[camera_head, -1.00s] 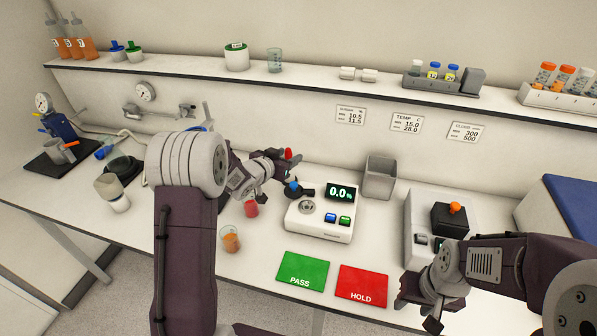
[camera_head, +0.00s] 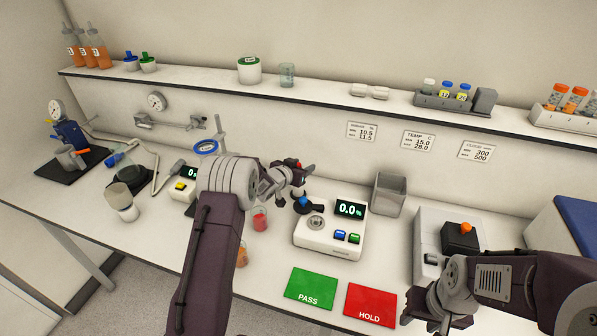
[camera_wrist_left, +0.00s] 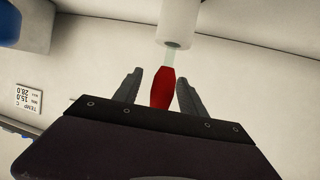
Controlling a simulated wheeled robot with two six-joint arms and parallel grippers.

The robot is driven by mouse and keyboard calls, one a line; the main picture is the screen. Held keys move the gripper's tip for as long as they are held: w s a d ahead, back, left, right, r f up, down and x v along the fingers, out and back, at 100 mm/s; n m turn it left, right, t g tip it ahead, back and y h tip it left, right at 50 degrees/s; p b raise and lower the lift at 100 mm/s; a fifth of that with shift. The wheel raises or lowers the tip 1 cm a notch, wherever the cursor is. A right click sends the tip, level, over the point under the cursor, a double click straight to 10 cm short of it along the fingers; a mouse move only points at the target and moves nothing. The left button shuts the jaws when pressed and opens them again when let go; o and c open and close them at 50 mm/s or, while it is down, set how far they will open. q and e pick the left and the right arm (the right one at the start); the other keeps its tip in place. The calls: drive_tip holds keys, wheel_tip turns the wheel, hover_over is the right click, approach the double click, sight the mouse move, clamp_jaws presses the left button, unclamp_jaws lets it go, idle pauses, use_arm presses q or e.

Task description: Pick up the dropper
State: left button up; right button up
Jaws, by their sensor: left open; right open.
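The dropper has a red bulb that shows in the left wrist view (camera_wrist_left: 162,88), with a clear stem running into a white cylindrical holder (camera_wrist_left: 178,25). In the head view a small red tip, apparently the dropper bulb (camera_head: 298,164), shows beside my left gripper (camera_head: 298,182). In the left wrist view the open fingers of my left gripper (camera_wrist_left: 157,92) stand on either side of the bulb, with gaps visible on both sides. Most of the dropper is hidden by the gripper in the head view. My right gripper (camera_head: 425,308) is at the lower right, away from the dropper.
A white meter reading 0.0% (camera_head: 331,234) stands just right of the left gripper. A red-filled cup (camera_head: 260,218) is below it. Green PASS (camera_head: 310,286) and red HOLD (camera_head: 370,303) mats lie in front. A grey open bin (camera_head: 388,195) stands behind the meter.

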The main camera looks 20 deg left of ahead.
use_arm(q)
drive_tip(key=shift+w, duration=0.1)
drive_tip(key=c, duration=0.9)
wheel_tip(320, 180, up, 16)
drive_tip(key=p, duration=0.8)
drive_tip(key=shift+r+p, duration=0.2)
drive_tip(key=shift+p, duration=0.15)
use_arm(e)
wheel_tip(320, 180, up, 9)
drive_tip(key=shift+f, duration=0.1)
